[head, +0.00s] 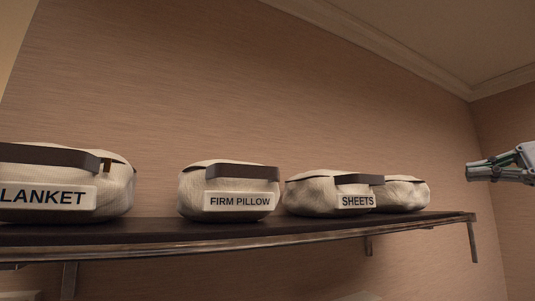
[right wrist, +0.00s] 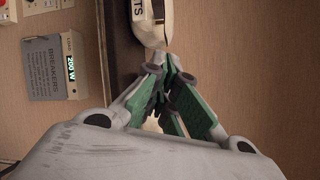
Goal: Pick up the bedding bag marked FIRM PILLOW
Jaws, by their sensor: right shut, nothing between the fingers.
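The cream bedding bag marked FIRM PILLOW (head: 226,188) stands on the dark shelf (head: 150,233) in the head view, second from the left, with a dark brown strap across its front. My right gripper (head: 470,172) is at the right edge of the head view, beyond the shelf's right end, well apart from the bag. It is shut and empty; its green-and-grey fingers also show in the right wrist view (right wrist: 168,62). The FIRM PILLOW bag does not show in the right wrist view. My left gripper is not in view.
A bag marked with letters ending in LANKET (head: 115,190) stands left of it. A metal rail (head: 200,252) runs along the shelf front.

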